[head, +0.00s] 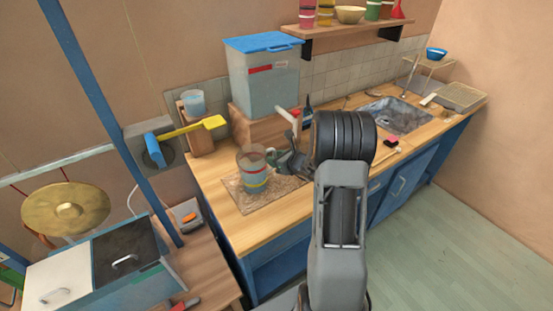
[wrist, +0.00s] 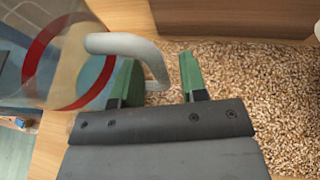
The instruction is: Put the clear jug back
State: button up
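In the wrist view the jug (wrist: 65,75) fills the left side, with a red ring and a pale grey handle (wrist: 122,44). My gripper (head: 279,160) is at the jug's right side, at the handle. In the wrist view my gripper (wrist: 157,78) has its green fingers apart. The handle's outer part lies between them, with a gap to the right finger.
A large clear tank with a blue lid (head: 265,80) stands on a wooden block behind the jug. A smaller clear cup (head: 194,102) stands on a wooden stand at left, beside a yellow paddle (head: 213,122). The sink (head: 397,114) is farther right.

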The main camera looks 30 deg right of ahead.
jog(key=v, duration=1.2)
jog(key=s+a+r+n+g+y, duration=0.1)
jog(key=s+a+r+n+g, duration=0.2)
jog(key=a+n, duration=0.55)
jog(key=s+a+r+n+g+y, duration=0.2)
jog(key=s+a+n+g, duration=0.25)
jog(key=a+n, duration=0.4)
jog(key=s+a+r+n+g+h, duration=0.1)
jog(key=s+r+n+h, duration=0.2)
jog(key=s+n+h, duration=0.4)
jog(key=s+n+b, duration=0.1)
jog(key=n, duration=0.7)
jog(key=shift+s+n, duration=0.3)
jog(key=shift+s, duration=0.05)
jog(key=shift+r, duration=0.1)
